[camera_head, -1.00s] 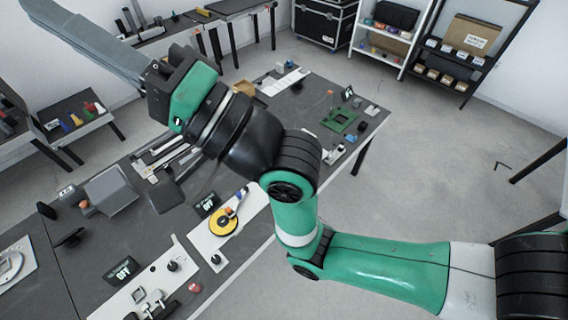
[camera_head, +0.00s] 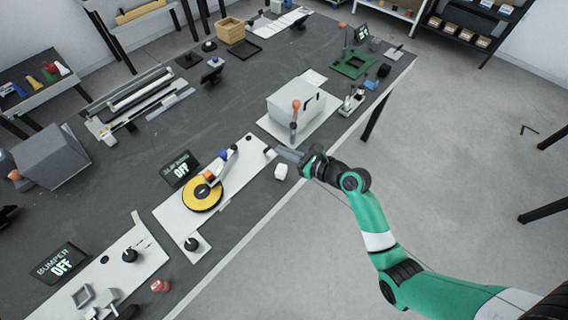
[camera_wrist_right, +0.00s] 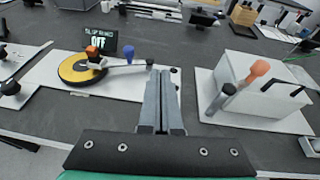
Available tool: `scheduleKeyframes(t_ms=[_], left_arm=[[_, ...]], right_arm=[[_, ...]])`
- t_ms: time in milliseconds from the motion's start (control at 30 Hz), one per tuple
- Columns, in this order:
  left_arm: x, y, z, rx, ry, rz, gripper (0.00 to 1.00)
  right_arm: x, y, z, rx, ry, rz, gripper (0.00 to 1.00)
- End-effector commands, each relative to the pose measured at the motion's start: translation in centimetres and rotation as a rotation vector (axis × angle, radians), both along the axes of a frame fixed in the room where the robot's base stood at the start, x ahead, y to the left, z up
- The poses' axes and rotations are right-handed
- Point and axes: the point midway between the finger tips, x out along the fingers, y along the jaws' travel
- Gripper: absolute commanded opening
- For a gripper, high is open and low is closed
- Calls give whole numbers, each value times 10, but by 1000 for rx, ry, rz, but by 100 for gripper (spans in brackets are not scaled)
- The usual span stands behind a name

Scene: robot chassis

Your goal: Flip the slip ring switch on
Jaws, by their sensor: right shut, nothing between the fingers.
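My right gripper (camera_head: 273,153) is shut and empty, right of the disc near the plate's right end. Its closed fingers (camera_wrist_right: 161,78) point forward in the wrist view, apart from the ring. My left gripper is not in view.
A white box (camera_head: 296,110) with an orange-knobbed lever stands on a plate just right of my gripper. A BUMPER display (camera_head: 62,263) reads OFF at lower left.

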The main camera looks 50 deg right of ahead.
Motion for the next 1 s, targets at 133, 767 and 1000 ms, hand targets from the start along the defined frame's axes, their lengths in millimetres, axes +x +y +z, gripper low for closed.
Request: scheduleKeyframes(t_ms=[133,767,1000], left_arm=[[0,0,-48,0,0,0,50],[0,0,-60,0,-1,0,50],[0,0,-85,0,0,0,50]], right_arm=[[-22,-21,-73,24,47,-58,0],[-21,-31,-87,24,51,-82,0],[18,-30,-106,23,51,-81,0]])
